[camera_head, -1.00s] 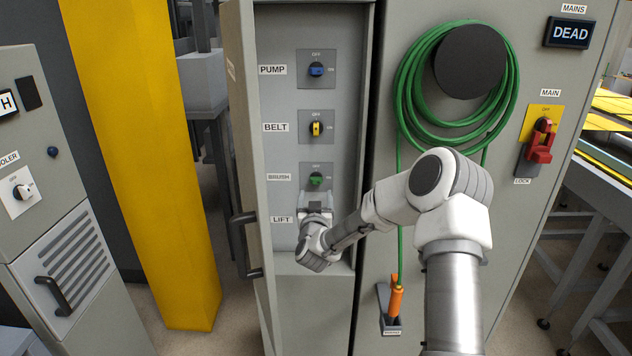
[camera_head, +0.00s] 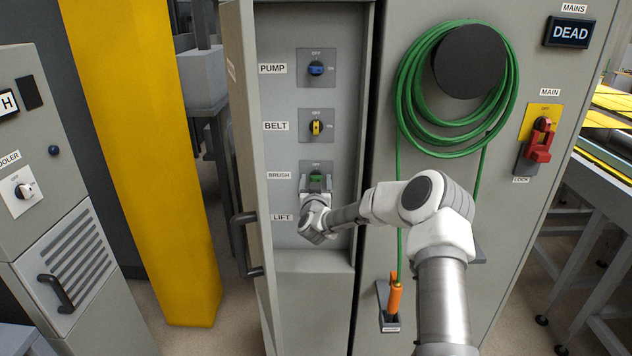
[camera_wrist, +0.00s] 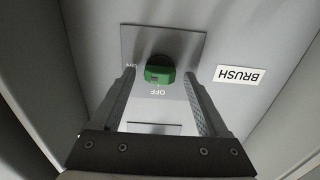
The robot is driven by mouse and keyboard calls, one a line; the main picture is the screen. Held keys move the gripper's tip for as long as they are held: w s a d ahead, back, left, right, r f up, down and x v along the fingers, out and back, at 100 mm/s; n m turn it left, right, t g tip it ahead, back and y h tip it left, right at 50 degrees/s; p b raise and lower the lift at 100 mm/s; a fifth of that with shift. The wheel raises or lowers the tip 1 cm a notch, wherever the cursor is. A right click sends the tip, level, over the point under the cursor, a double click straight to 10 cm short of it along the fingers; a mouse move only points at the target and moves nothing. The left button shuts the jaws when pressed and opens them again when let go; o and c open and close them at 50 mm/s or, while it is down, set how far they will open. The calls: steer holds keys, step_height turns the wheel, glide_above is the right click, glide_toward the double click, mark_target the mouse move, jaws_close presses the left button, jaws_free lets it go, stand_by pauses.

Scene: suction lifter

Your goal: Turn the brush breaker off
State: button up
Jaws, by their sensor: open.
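The brush breaker is a green knob (camera_wrist: 160,70) on a grey plate beside the BRUSH label (camera_wrist: 240,75), inside the open cabinet. The wrist view shows it upside down, with OFF below the knob and ON to its left. The knob looks longer from side to side than up and down; its exact setting is hard to read. In the head view the knob (camera_head: 316,178) is partly covered by my gripper (camera_head: 316,188). My gripper is open, its fingers on either side of the knob in the wrist view, with gaps showing on both sides.
The blue pump knob (camera_head: 316,68) and yellow belt knob (camera_head: 316,127) sit above. The LIFT label (camera_head: 282,217) is below; its switch is hidden by my arm. The open cabinet door (camera_head: 240,150) stands close on the left. A green hose (camera_head: 405,110) hangs on the right panel.

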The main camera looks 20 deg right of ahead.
jaws_close()
steer(key=shift+a+f+n+b, duration=0.1)
steer(key=shift+n+b, duration=0.2)
steer(key=shift+b, duration=0.4)
steer(key=n+b, duration=0.2)
steer(key=b, duration=0.1)
steer(key=shift+b, duration=0.3)
steer(key=n+b, duration=0.4)
steer(key=n, duration=0.1)
steer(key=shift+a+n, duration=0.1)
steer(key=shift+n, duration=0.2)
steer(key=n+b, duration=0.2)
steer(key=n, duration=0.3)
steer(key=shift+f+b, duration=0.1)
steer(key=shift+b, duration=0.25)
steer(key=n+b, duration=0.1)
steer(key=n, duration=0.3)
steer(key=shift+b, duration=0.3)
steer(key=shift+n, duration=0.5)
